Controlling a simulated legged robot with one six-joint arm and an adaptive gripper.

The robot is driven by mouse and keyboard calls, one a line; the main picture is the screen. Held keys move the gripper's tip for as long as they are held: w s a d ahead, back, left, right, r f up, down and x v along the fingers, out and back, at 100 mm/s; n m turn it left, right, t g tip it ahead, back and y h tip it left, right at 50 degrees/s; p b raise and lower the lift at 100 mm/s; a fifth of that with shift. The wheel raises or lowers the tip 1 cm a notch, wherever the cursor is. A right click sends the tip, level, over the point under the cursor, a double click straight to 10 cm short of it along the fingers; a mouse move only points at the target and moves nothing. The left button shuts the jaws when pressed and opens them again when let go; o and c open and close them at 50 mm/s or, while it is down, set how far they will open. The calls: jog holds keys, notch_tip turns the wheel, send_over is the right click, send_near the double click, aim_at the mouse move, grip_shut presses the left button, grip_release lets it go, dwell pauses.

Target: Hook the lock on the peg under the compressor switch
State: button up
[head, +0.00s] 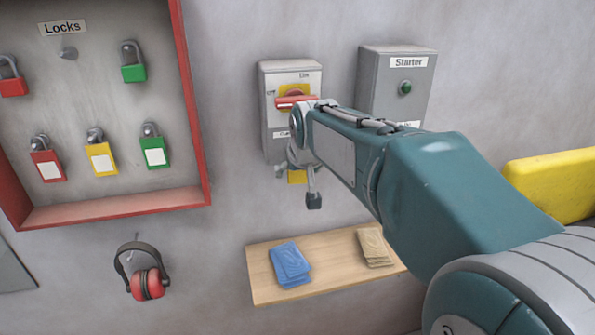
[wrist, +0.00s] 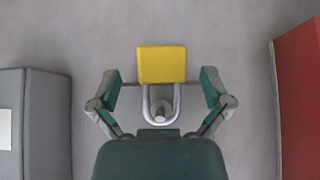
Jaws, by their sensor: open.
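The grey switch box (head: 277,130) has a red handle (head: 296,102) on a yellow plate; its label is mostly hidden by my arm. A yellow lock (head: 297,177) is below it, partly hidden by my gripper (head: 303,185). In the wrist view, which looks upside down, the yellow lock (wrist: 161,64) has its shackle (wrist: 147,106) looped around the peg (wrist: 161,111), and its body hangs from it. My gripper (wrist: 161,84) is open, with one finger on each side of the lock and visible gaps between them.
A red-framed lock board (head: 110,208) with several locks is at the left. The Starter box (head: 390,80) is right of the switch. A wooden shelf (head: 325,275) with blue and tan packets is below. Ear muffs (head: 146,283) hang at lower left.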

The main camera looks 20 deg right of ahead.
jog(key=v, duration=1.1)
jog(key=s+f+g, duration=0.1)
jog(key=s+f, duration=1.5)
jog(key=s, duration=0.5)
jog(key=shift+s+f+g, duration=0.25)
jog(key=shift+g, duration=0.15)
jog(key=shift+d, duration=0.1)
